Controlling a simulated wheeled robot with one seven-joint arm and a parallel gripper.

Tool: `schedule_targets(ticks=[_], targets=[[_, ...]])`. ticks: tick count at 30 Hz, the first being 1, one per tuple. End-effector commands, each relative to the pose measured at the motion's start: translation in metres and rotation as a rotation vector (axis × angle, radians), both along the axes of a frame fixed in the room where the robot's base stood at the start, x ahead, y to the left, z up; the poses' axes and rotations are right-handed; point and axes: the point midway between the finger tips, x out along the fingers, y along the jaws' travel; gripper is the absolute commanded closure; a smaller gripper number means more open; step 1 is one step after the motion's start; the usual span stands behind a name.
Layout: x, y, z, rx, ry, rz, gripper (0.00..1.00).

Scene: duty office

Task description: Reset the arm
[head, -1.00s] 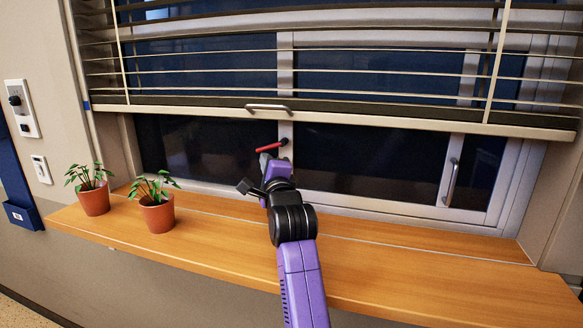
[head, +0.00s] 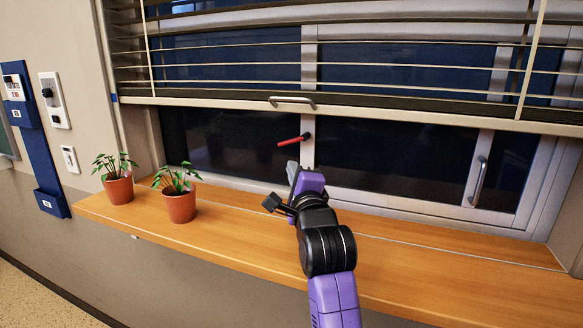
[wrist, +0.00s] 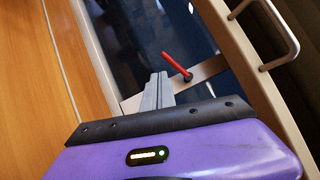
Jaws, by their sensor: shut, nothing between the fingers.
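My arm, purple and black, reaches over the wooden window sill (head: 400,270) in the head view. My gripper (head: 292,166) is above the sill, in front of the window, below and apart from the red window handle (head: 291,141). In the wrist view my gripper's grey fingers (wrist: 161,80) are together with nothing between them. The red handle (wrist: 176,65) shows just beyond the fingertips there, not touched.
Two potted plants (head: 119,189) (head: 180,206) stand on the sill left of my arm. A half-lowered blind (head: 340,112) with a metal pull handle (head: 292,101) hangs above. Another window handle (head: 479,181) is at right. The sill's right part is clear.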

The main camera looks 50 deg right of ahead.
Motion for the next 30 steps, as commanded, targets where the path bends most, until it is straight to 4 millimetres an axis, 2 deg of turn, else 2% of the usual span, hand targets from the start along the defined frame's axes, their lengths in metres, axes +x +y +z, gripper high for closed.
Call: schedule_targets(ticks=[20, 25, 30], targets=[[-0.002, 0.001, 0.0, -0.007, 0.005, -0.001, 1.0], [-0.003, 0.003, 0.01, -0.133, 0.05, -0.02, 1.0], [-0.009, 0.018, 0.039, -0.388, 0.09, -0.055, 1.0]])
